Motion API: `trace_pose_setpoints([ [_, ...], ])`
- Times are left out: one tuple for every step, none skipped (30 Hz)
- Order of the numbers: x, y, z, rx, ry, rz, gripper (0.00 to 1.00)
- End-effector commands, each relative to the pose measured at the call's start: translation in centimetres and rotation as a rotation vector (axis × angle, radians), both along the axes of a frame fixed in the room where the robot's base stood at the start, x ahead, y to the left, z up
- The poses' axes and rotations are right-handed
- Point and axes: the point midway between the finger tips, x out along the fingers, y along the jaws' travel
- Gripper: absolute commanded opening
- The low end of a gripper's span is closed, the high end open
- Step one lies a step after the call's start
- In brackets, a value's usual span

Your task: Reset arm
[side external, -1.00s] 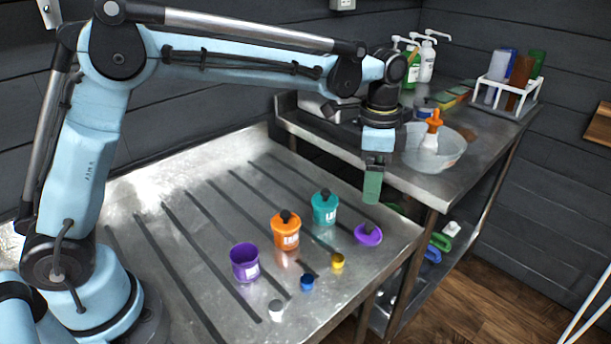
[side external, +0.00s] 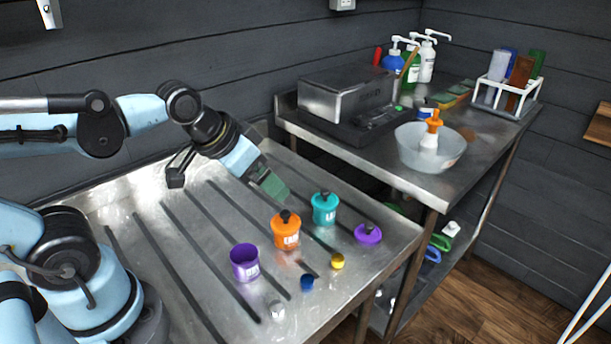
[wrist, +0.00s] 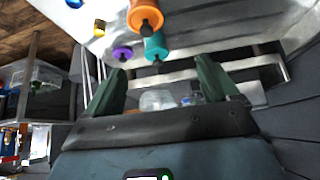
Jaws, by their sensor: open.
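The orange cup (side external: 286,236) and the teal cup (side external: 324,211) stand upright with dark knobs on top. The purple cup (side external: 244,262) stands open, and a purple lid (side external: 368,234) with a dark knob lies near the table's right edge. The orange and teal cups also show in the wrist view, at its top.
Small yellow (side external: 337,261), blue (side external: 306,283) and pale (side external: 277,310) pieces lie near the table's front. The side bench holds a clear bowl (side external: 414,160) with an orange-topped bottle, a metal box (side external: 340,97), pump bottles and a white rack (side external: 490,98). The table's left is mostly clear.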

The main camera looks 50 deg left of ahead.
Motion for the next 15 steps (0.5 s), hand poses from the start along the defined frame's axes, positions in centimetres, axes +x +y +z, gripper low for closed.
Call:
trace_pose_setpoints([
  [-0.42,0.19,-0.35,-0.008,-0.014,0.019,0.88],
  [-0.55,0.25,-0.49,-0.013,-0.02,0.027,0.88],
  [-0.69,0.32,-0.62,-0.017,-0.026,0.036,0.88],
  [-0.77,0.36,-0.7,-0.019,-0.029,0.039,0.88],
  [-0.81,0.38,-0.74,-0.021,-0.031,0.043,0.88],
  [-0.83,0.4,-0.76,-0.023,-0.033,0.045,0.88],
  [-0.83,0.4,-0.76,-0.023,-0.034,0.046,0.88],
  [-0.82,0.4,-0.76,-0.023,-0.034,0.046,0.88],
  [-0.81,0.4,-0.75,-0.023,-0.034,0.046,0.88],
  [-0.81,0.39,-0.74,-0.023,-0.034,0.045,0.88],
  [-0.81,0.39,-0.74,-0.023,-0.033,0.045,0.88],
  [-0.81,0.39,-0.74,-0.023,-0.033,0.045,0.88],
  [-0.81,0.39,-0.74,-0.022,-0.033,0.045,0.88],
  [-0.81,0.39,-0.74,-0.022,-0.033,0.045,0.88],
  [-0.81,0.38,-0.74,-0.022,-0.033,0.045,0.88],
])
